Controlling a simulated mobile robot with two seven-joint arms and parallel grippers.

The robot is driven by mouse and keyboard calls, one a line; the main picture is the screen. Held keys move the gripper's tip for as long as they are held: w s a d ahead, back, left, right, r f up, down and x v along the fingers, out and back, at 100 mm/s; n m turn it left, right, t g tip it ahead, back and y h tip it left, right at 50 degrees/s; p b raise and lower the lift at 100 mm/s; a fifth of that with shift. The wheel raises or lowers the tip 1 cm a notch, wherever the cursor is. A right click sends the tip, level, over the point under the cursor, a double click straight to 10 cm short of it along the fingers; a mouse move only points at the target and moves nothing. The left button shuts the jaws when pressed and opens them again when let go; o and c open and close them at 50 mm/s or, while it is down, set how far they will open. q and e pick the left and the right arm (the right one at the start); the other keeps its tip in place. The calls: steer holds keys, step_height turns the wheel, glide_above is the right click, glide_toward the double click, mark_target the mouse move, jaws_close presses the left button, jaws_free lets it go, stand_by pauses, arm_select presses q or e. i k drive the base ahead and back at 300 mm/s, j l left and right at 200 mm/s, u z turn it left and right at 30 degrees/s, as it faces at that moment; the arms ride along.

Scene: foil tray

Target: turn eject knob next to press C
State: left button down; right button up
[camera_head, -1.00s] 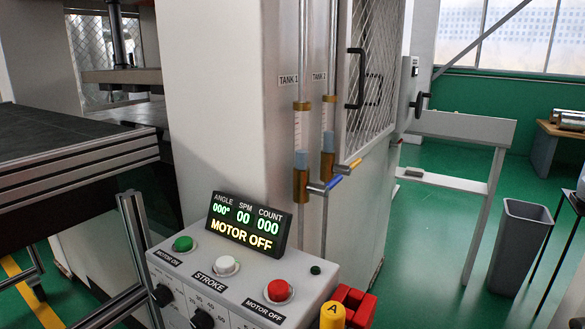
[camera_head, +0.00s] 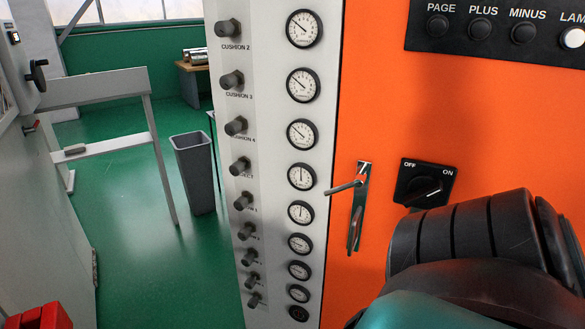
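A column of grey knobs runs down a white panel, with round gauges beside it. The fourth knob from the top (camera_head: 240,167) has a partly unreadable label below it that seems to end in "ECT", perhaps the eject knob. Above it are the knobs labelled CUSHION 2 (camera_head: 228,28), CUSHION 3 (camera_head: 231,80) and CUSHION 4 (camera_head: 236,126). Labels on the lower knobs are too small to read. No label naming press C shows. Neither gripper is in view. A dark ridged part of my arm fills the lower right, apart from the knobs in the picture.
An orange cabinet (camera_head: 385,110) adjoins the panel, with a protruding metal handle (camera_head: 350,187) and an OFF/ON switch (camera_head: 425,187). A grey bin (camera_head: 195,170) and a metal frame (camera_head: 100,90) stand on the green floor (camera_head: 150,260) left of the panel.

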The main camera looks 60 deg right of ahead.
mark_target(238, 167)
steer(key=z, duration=1.75)
